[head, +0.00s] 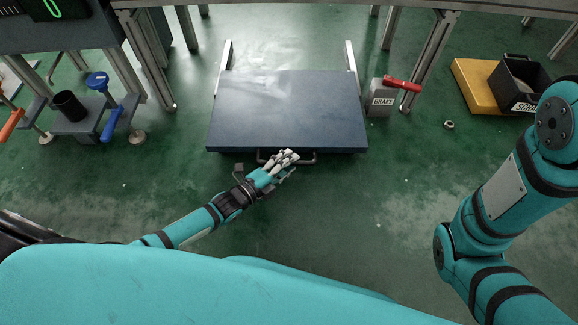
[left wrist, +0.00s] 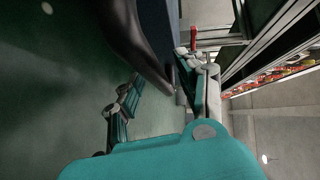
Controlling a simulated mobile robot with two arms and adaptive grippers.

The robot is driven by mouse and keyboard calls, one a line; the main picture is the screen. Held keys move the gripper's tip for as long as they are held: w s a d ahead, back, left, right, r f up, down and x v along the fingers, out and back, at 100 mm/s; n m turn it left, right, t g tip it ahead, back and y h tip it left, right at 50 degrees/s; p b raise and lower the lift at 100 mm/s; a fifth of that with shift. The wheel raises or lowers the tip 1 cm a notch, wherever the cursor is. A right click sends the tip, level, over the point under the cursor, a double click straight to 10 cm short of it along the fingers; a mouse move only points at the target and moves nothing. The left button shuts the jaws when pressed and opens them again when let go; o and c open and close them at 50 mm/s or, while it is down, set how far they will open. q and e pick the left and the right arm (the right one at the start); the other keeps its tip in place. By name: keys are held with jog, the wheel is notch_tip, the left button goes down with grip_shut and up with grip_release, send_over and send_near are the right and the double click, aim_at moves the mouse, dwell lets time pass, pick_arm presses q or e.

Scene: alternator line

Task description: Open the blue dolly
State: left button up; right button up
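The blue dolly (head: 285,105) is a flat dark blue platform on the green floor, between two pale rails at its back. A dark bar handle (head: 305,158) runs along its front edge. My left gripper (head: 287,158) is at this handle and covers part of it. In the left wrist view the fingers (left wrist: 160,105) stand apart, with the dark handle (left wrist: 132,40) close by them. I cannot tell whether they touch it. The blue side of the dolly (left wrist: 156,20) shows behind the handle. My right arm is at the right of the head view; its gripper is out of view.
A grey brake box (head: 382,100) with a red lever (head: 402,84) stands right of the dolly. A black scrap bin (head: 518,82) and a yellow box (head: 474,84) are farther right, near a nut (head: 449,125). Tools stand at left. The floor before the dolly is clear.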

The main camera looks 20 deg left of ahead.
pick_arm(q)
jog(key=shift+w+d, duration=0.15)
jog(key=shift+w, duration=0.15)
grip_shut()
jog(key=shift+s, duration=0.1)
